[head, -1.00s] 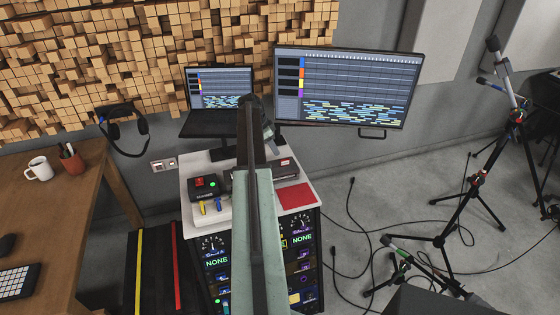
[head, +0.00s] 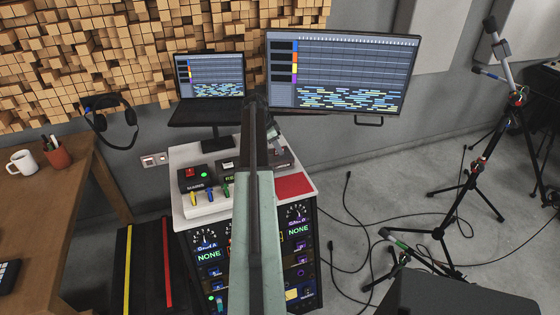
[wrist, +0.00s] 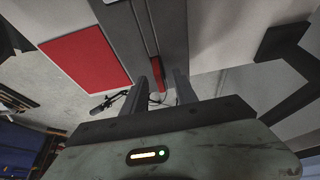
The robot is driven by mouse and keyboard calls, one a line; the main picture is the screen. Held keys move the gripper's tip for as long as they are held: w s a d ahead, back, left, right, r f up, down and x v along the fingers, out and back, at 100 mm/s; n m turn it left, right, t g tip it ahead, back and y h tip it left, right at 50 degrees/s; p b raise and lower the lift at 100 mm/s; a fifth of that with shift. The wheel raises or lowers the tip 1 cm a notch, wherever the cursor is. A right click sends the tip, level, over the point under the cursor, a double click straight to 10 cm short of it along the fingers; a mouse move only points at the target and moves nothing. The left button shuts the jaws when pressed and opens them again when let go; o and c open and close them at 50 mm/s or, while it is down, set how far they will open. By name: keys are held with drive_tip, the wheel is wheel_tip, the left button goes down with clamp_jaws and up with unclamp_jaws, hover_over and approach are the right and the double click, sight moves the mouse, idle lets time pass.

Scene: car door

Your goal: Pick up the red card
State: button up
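In the head view my arm crosses the rack and hides most of the gripper.
A box with a red button (head: 192,177) and colored switches (head: 212,191) stand left of my arm on the rack. A laptop (head: 208,85) and large monitor (head: 345,72) are behind. A microphone stand (head: 470,165) and floor cables (head: 345,230) are at right.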

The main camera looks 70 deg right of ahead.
clamp_jaws()
drive_tip(key=shift+r, duration=0.1)
drive_tip(key=shift+r+p, duration=0.25)
drive_tip(key=shift+p, duration=0.25)
wheel_tip(320, 180, up, 3)
drive_tip(key=p, duration=0.3)
drive_tip(key=shift+r, duration=0.2)
drive_tip(key=s+a+r+p, duration=0.1)
drive_tip(key=s+a, duration=0.3)
drive_tip(key=a, duration=1.1)
drive_tip(key=shift+a, duration=0.3)
